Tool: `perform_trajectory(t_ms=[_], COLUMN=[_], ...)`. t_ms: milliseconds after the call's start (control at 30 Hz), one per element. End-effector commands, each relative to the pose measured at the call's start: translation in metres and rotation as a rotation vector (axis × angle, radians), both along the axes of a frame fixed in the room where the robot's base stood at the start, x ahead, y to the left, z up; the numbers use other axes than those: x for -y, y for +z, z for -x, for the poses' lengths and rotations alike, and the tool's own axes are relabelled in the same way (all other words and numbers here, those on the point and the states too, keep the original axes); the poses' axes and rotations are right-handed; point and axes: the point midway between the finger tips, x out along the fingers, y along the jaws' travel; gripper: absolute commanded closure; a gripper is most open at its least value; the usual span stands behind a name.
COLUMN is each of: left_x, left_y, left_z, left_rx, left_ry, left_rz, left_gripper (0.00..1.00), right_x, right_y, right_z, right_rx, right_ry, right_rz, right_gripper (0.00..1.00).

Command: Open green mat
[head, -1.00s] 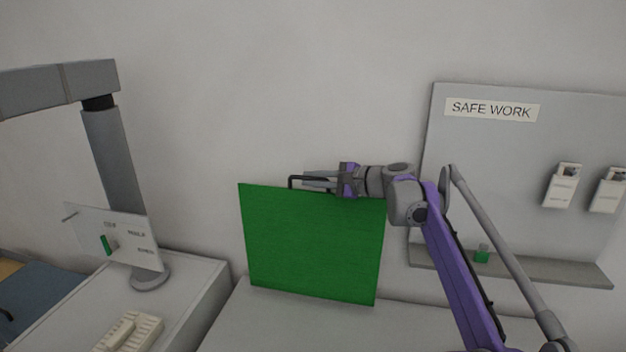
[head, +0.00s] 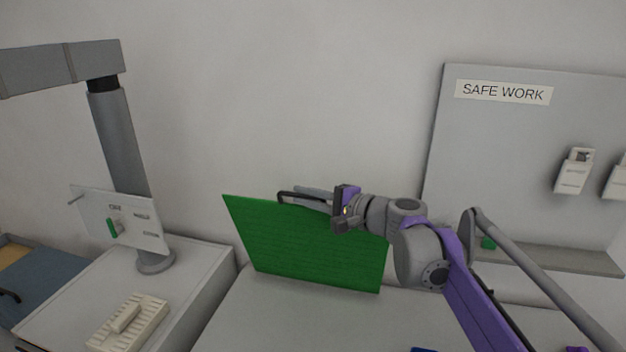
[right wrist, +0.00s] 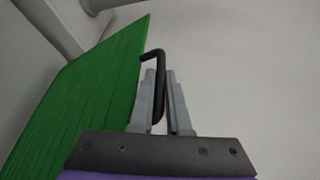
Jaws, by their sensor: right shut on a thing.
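The green mat (head: 300,250) is a flat green panel standing tilted above the pale worktop, its top edge leaning toward me. A thin black handle (head: 283,196) sits along its top edge. My right gripper (head: 305,197) is at that top edge, shut on the handle. In the right wrist view the two grey fingers (right wrist: 162,105) close around the black handle (right wrist: 158,62), with the green mat (right wrist: 85,95) to their left. My left gripper is not in view.
A grey board with a SAFE WORK sign (head: 503,92) and white holders (head: 575,172) hangs at the right. A grey post with a tilted label plate (head: 120,220) stands on a cabinet at the left, near a cream slotted block (head: 128,322).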

Motion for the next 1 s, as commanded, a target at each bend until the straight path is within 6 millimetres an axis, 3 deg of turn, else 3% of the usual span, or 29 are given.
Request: perform_trajectory(t_ms=[200,500,1000], left_x=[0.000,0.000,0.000], left_y=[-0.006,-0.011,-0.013], left_z=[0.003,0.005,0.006], left_rx=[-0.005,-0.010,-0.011], left_ry=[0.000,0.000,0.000], left_rz=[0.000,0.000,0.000], left_gripper=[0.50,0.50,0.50], right_x=[-0.016,-0.031,-0.035], right_y=[-0.022,-0.049,-0.057], right_z=[0.051,0.095,0.106], right_rx=[0.125,0.173,0.172], right_ry=[0.000,0.001,-0.001], right_rz=[0.040,0.056,0.055], right_gripper=[1.00,1.00,1.00])
